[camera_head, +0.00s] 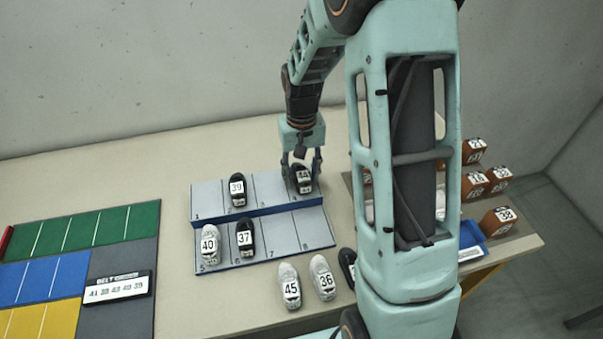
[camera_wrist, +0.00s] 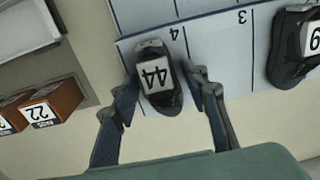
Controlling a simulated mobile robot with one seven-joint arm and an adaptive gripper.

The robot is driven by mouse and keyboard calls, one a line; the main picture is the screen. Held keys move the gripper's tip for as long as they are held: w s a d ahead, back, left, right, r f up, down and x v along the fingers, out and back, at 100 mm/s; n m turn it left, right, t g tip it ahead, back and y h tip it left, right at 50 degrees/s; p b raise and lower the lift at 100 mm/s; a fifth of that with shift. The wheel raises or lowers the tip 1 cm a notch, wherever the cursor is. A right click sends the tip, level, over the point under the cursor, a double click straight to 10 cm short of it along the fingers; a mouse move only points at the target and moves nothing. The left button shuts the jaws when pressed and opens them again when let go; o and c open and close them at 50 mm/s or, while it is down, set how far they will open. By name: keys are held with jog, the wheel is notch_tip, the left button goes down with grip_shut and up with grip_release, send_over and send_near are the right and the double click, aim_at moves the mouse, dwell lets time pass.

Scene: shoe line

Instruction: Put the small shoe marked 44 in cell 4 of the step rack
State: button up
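The small shoe marked 44 (camera_head: 303,181) is black with a white label. It sits at cell 4 of the step rack (camera_head: 268,184), on the upper step at its right end. In the wrist view the shoe (camera_wrist: 158,92) lies just below the printed 4 (camera_wrist: 174,34). My gripper (camera_head: 302,168) points down with one finger on each side of the shoe. In the wrist view my gripper (camera_wrist: 162,80) shows a narrow gap at the right finger; the left finger is very close to the shoe. The fingers look open around it.
Shoe 39 (camera_head: 237,189) stands in cell 2; cell 3 between is empty. Shoes 40 (camera_head: 209,243) and 37 (camera_head: 245,238) stand on the lower step. Shoes 45 (camera_head: 289,287) and 36 (camera_head: 323,278) lie in front. Brown boxes (camera_head: 501,222) stand at right.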

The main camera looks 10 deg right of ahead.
aim_at(302, 171)
jog(key=shift+o, duration=0.3)
jog(key=shift+r, duration=0.15)
notch_tip(302, 171, up, 12)
dwell(0.4)
jog(key=shift+r, duration=0.1)
